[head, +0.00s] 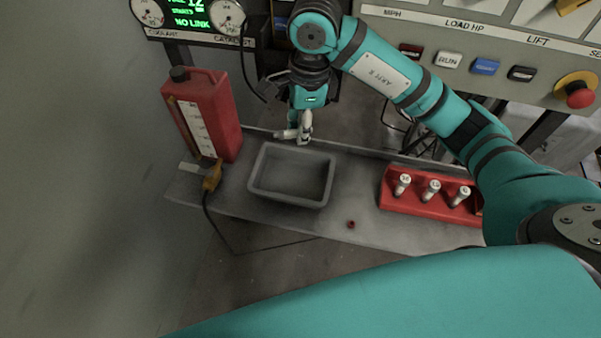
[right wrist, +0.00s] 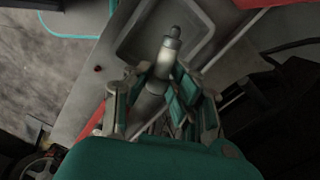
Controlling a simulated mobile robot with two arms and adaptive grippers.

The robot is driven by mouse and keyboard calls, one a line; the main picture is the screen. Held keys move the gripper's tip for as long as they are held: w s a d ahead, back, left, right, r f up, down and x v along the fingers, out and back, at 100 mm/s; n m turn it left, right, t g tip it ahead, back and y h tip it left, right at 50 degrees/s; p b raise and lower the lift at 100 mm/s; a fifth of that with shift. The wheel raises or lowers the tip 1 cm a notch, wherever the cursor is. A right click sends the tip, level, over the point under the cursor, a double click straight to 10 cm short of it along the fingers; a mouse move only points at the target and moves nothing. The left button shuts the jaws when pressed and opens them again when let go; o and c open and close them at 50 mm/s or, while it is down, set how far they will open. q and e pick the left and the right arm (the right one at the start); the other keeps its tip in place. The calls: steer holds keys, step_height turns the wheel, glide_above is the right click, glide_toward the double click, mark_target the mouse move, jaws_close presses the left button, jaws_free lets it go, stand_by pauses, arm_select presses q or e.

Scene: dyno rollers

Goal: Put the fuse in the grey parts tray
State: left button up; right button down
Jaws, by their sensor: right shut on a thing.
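The grey parts tray (head: 326,186) stands on the bench and looks empty in the head view. My right gripper (head: 303,132) is just behind the tray's back rim. In the right wrist view, its fingers (right wrist: 157,82) are shut on the fuse (right wrist: 167,52), a pale cylinder with a narrower tip. The fuse's tip overlaps the tray (right wrist: 205,22) in that view; its height above the tray is hard to tell. The fingers hide part of the fuse. My left gripper is not in view.
A red jug (head: 221,118) stands left of the tray, with a yellow-brown clip and cable beside it. A red rack (head: 415,202) with white-topped pieces stands to the right. A small red thing (head: 351,224) lies between. A control panel (head: 480,45) is behind.

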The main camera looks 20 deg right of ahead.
glide_above(300, 180)
step_height(300, 180, down, 12)
steer(key=shift+s+d+r, duration=0.1)
steer(key=shift+d, duration=0.05)
steer(key=shift+f, duration=2.45)
steer(key=c, duration=1.6)
jaws_free()
steer(key=shift+f, duration=0.1)
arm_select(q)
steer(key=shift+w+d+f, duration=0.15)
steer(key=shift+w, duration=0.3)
arm_select(e)
steer(key=o, duration=0.4)
steer(key=shift+o, duration=0.2)
steer(key=shift+r, duration=0.6)
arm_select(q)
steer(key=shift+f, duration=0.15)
arm_select(e)
step_height(300, 180, up, 11)
steer(key=d, duration=0.1)
